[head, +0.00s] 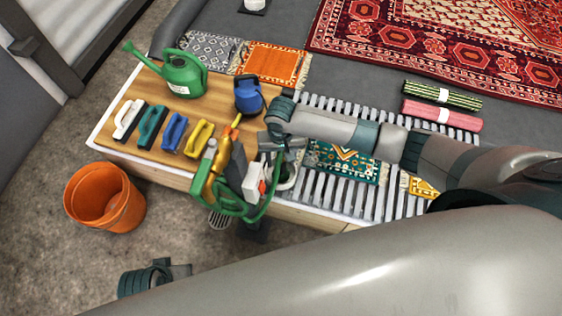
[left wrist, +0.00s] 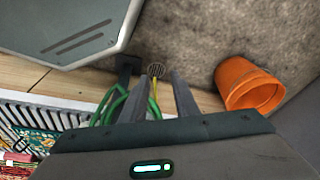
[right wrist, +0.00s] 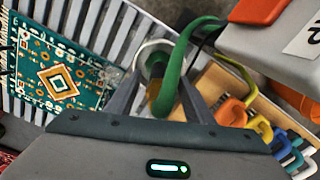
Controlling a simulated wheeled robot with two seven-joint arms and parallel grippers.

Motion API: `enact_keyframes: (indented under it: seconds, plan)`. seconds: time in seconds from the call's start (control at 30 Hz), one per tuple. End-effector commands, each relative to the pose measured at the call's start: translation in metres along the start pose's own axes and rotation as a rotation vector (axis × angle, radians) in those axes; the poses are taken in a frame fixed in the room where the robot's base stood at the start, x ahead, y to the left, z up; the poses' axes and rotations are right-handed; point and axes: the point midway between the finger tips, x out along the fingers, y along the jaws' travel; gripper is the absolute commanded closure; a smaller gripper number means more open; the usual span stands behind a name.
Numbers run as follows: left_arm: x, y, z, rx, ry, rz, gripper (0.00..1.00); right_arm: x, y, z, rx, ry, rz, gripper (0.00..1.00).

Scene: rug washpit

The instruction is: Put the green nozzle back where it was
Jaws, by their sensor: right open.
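A green curved tube with a brass end (right wrist: 157,92), which I take to be the green nozzle or its hose, lies between the fingers of my right gripper (right wrist: 160,78) in the right wrist view. The right gripper is open; whether a finger touches the tube I cannot tell. A white ring (right wrist: 146,46) sits right behind the brass end. In the head view my right arm hides much of this spot at the bench front. Green hose (head: 235,207) loops there, beside a gold-coloured nozzle (head: 206,178).
A white box with an orange part (head: 255,186) stands close by my right gripper. Several coloured brushes, including a yellow one (head: 198,139), and a green watering can (head: 182,74) occupy the bench's left. An orange bucket (head: 103,198) stands on the floor.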

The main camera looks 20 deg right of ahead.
Motion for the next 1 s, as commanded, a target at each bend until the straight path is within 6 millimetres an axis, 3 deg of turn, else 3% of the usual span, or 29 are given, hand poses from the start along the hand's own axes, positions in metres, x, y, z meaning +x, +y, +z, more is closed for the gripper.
enact_keyframes:
  seconds: [0.2,0.4,1.0]
  plan:
    - [0.024,0.001,0.000,0.002,-0.004,0.004,0.73,-0.043,0.000,-0.001,0.000,0.003,-0.002,0.52]
    - [0.038,0.002,0.002,0.003,-0.005,0.006,0.73,-0.067,0.000,-0.001,0.000,0.002,-0.001,0.52]
    - [0.043,0.002,0.002,0.004,-0.003,0.006,0.73,-0.076,0.000,0.000,0.001,0.001,0.000,0.52]
